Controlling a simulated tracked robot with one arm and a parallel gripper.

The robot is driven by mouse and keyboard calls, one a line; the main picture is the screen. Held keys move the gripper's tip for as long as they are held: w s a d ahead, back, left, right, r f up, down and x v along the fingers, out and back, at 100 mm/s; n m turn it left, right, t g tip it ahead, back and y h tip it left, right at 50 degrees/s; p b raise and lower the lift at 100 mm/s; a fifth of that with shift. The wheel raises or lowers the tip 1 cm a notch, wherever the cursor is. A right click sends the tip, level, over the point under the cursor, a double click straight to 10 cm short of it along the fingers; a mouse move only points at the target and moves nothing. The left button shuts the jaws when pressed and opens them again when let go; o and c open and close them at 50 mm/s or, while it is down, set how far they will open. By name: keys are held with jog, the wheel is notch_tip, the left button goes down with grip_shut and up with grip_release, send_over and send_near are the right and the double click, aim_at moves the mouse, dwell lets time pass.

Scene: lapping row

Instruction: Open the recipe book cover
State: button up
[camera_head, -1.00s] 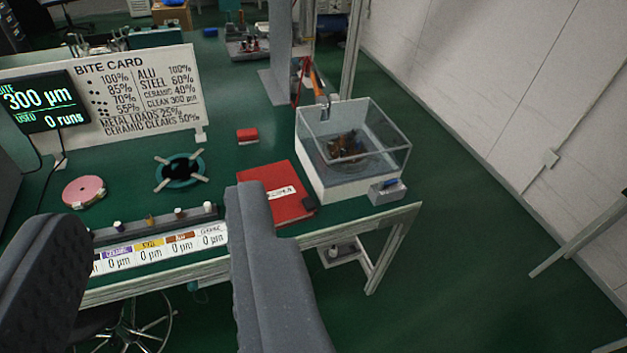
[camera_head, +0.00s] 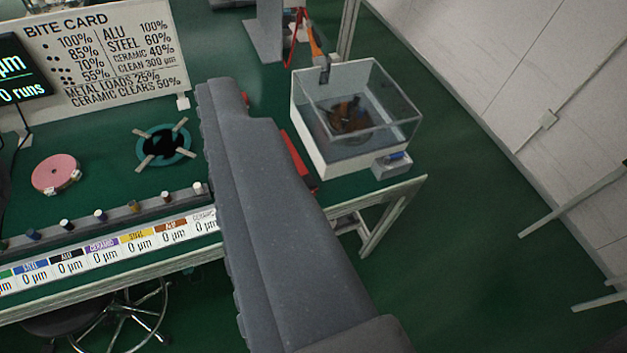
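The red book lies on the green bench top, mostly hidden behind my gripper. Only a narrow red strip of the book (camera_head: 294,158) shows along its right side. Its cover label is hidden, and I cannot see the cover's state now. One big grey finger of my gripper (camera_head: 222,100) crosses the view from lower right to upper middle, its tip in front of the bench. No second finger shows separately, so I cannot tell whether the gripper is open or shut. Contact with the book cannot be seen.
A clear-walled tank (camera_head: 352,115) stands close right of the book. To the left are a teal ring (camera_head: 140,152), a pink disc (camera_head: 56,172), a peg rail (camera_head: 132,208) and the bite card board (camera_head: 120,55). Open floor lies right of the bench.

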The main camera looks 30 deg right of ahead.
jog(key=w+d+f+g, duration=0.35)
jog(key=w+f, duration=0.45)
jog(key=w, duration=0.4)
jog(key=n+g, duration=0.1)
jog(key=g, duration=0.6)
send_over(312, 180)
jog(key=s, duration=0.6)
notch_tip(312, 180, down, 40)
jog(key=x, duration=0.8)
jog(key=b+x, duration=0.1)
jog(key=x, duration=0.3)
jog(key=shift+w+a+f, duration=0.25)
grip_shut()
